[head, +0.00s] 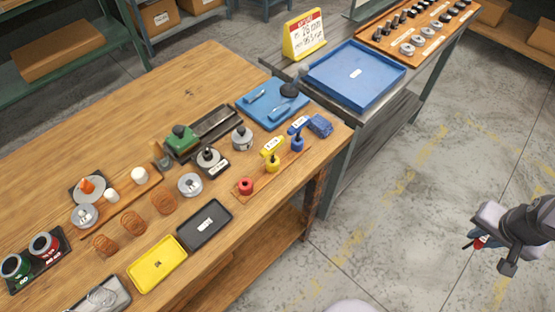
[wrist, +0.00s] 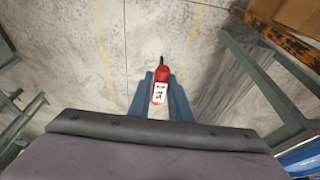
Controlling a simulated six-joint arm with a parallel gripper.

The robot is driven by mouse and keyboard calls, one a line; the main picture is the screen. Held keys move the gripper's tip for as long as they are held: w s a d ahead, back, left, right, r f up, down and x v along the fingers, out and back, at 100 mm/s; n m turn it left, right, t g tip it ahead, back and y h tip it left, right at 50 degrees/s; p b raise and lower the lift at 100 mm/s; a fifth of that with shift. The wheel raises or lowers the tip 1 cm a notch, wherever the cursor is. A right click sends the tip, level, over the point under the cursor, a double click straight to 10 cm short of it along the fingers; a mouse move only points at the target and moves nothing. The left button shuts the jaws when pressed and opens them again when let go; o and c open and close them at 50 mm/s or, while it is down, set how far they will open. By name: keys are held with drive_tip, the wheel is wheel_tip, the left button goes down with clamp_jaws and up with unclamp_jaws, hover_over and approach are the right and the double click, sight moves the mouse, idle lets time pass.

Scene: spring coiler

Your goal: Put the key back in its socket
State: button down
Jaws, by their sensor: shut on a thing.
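My gripper (head: 479,241) is shut on a red key (wrist: 162,74) with a white tag that carries dark marks. In the wrist view the key lies between the blue fingers, its dark tip pointing away from the gripper. In the head view the gripper is far right, over the floor and away from the workbench; only a bit of red shows there. On the bench, a narrow wooden strip (head: 259,182) has a red socket (head: 246,186) at its near left end, with no key standing in it. A yellow key (head: 272,152) and a blue key (head: 297,133) stand upright farther along it.
The wooden workbench (head: 215,75) holds copper springs (head: 133,222), a yellow tray (head: 157,264), a black tray (head: 205,224) and metal dies. A blue padlock-like block (head: 320,125) sits beside the blue key. A grey bench with a blue tray (head: 355,73) stands behind. Open floor separates the gripper from both.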

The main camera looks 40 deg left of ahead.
drive_tip(key=shift+r+p, duration=1.85)
drive_tip(key=shift+r, duration=0.35)
drive_tip(key=shift+w+a+r, duration=0.1)
drive_tip(key=shift+w+a, duration=0.05)
drive_tip(key=shift+a, duration=0.35)
drive_tip(key=s+a+r+n+y+p, duration=0.1)
drive_tip(key=s+a+r+n, duration=0.15)
drive_tip(key=a, duration=0.75)
drive_tip(key=s+a+r+n, duration=0.2)
drive_tip(key=a+r, duration=0.1)
drive_tip(key=a, duration=0.7)
drive_tip(key=s+a+r+n+y+p, duration=0.1)
drive_tip(key=s+a+r+n, duration=0.15)
drive_tip(key=a, duration=0.75)
drive_tip(key=s+a+r+n, duration=0.2)
drive_tip(key=s+a+r, duration=0.1)
drive_tip(key=s+a, duration=0.5)
drive_tip(key=s+a+r+n+g+y+p, duration=0.1)
drive_tip(key=s+a+r+n, duration=0.2)
drive_tip(key=s+a, duration=0.5)
drive_tip(key=s, duration=0.7)
drive_tip(key=shift+a+r+g, duration=0.2)
drive_tip(key=shift+r+g, duration=0.1)
drive_tip(key=shift+f, duration=0.1)
